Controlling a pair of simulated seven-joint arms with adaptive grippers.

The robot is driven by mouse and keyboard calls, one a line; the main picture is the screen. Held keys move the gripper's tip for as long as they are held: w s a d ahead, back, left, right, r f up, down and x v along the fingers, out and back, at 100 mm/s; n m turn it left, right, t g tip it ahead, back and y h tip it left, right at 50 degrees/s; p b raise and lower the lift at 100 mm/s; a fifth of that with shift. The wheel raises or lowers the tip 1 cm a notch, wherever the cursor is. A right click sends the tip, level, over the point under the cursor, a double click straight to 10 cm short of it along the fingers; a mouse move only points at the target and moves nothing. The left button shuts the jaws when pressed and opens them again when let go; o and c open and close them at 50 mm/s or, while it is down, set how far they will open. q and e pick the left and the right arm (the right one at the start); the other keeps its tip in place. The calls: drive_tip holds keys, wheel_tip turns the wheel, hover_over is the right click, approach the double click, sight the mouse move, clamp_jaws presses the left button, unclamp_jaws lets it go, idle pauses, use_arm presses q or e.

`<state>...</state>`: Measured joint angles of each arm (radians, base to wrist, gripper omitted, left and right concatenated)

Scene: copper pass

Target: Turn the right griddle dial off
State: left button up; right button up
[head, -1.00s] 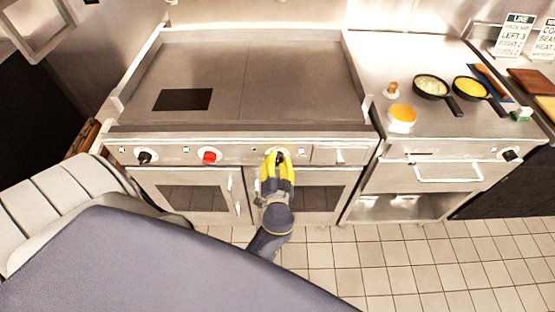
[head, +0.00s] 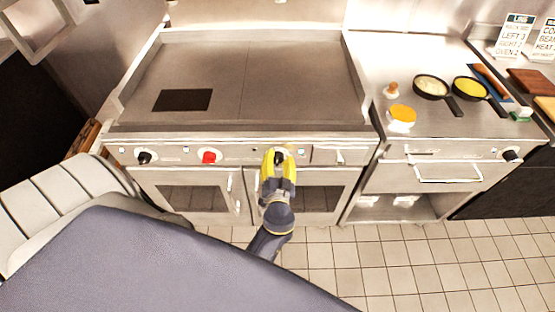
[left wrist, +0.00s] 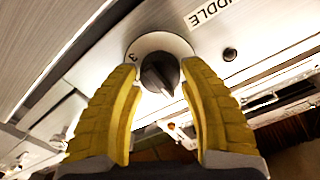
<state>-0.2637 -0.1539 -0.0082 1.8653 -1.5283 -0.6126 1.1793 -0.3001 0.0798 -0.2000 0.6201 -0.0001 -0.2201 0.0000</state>
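The right griddle dial (head: 280,157) is a black knob on a round white plate, on the right part of the griddle's front panel. In the left wrist view the dial (left wrist: 160,73) sits between the fingertips, with a "3" on its plate and a label ending in "DDLE" beside it. My left gripper (head: 278,160) has yellow fingers and is open at the dial. In the left wrist view the gripper's fingers (left wrist: 158,75) stand either side of the knob with gaps. My right gripper is not in view.
The griddle panel also has a red dial (head: 209,157) and a black left dial (head: 145,157). The flat griddle top (head: 290,85) is empty except for a dark square (head: 183,100). Pans (head: 431,86) and an orange-topped cup (head: 401,117) stand on the right counter.

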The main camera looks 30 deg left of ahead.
use_arm(q)
drive_tip(key=o, duration=0.4)
drive_tip(key=shift+s+f, duration=0.1)
drive_tip(key=shift+f, duration=0.05)
drive_tip(key=shift+a, duration=0.1)
drive_tip(key=shift+m, duration=0.3)
